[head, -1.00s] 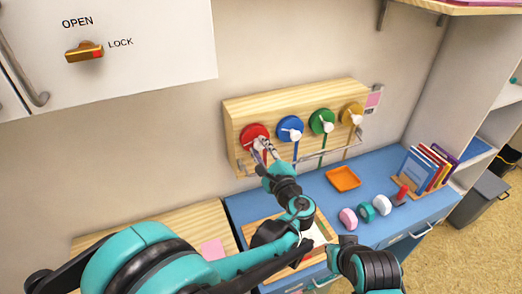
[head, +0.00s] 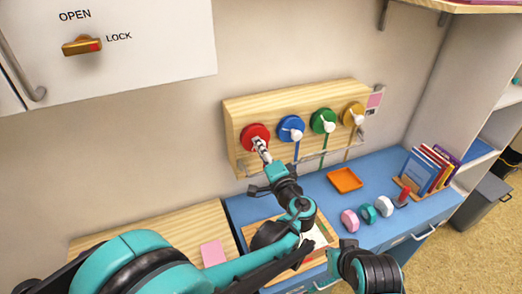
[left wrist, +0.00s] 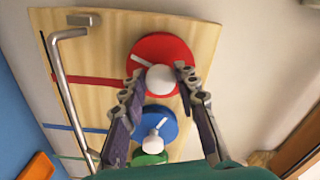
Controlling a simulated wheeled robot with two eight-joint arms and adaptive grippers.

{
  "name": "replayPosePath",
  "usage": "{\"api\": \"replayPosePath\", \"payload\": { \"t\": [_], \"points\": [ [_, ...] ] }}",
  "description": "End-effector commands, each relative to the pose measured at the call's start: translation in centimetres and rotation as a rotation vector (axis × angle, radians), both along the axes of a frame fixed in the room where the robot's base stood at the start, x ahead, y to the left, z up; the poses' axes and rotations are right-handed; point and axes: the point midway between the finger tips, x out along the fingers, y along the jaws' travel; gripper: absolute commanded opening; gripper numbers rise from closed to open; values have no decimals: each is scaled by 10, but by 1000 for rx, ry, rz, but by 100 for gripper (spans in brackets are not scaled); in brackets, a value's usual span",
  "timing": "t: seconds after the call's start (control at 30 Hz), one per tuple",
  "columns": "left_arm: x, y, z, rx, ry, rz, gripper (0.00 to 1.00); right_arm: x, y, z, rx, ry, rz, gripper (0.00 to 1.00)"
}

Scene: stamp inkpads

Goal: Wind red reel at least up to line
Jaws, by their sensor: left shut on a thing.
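The red reel (head: 254,133) is the leftmost disc on the wooden board (head: 237,112); it also shows in the left wrist view (left wrist: 147,47). It has a white crank arm and a round white knob (left wrist: 161,78). My left gripper (head: 260,146) is at the reel's front, its fingers shut on the knob from both sides (left wrist: 157,80). A red strap (left wrist: 95,80) runs from the reel towards a metal rail (left wrist: 70,90). A dark line (left wrist: 52,68) shows on the board beyond the rail. My right gripper is not seen, only part of that arm.
The metal rail stands out along the board's lower front. Below are a blue desk (head: 325,208), an orange tray (head: 345,180), several stamps and a book rack (head: 408,188).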

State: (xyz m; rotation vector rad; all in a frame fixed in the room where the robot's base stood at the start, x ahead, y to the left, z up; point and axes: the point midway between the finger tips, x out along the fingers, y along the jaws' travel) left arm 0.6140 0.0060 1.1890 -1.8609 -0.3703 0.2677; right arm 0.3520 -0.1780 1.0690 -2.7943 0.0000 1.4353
Motion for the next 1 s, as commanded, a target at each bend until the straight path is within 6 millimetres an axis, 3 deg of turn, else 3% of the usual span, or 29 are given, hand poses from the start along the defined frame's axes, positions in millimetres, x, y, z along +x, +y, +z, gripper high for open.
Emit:
{"api": "replayPosePath", "payload": {
  "t": [0.5, 1.0],
  "points": [
    [1, -1, 2, -269, -117, -1, 1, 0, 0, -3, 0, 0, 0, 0],
    [1, -1, 2, -304, -132, -1, 1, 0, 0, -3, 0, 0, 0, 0]
  ]
}}
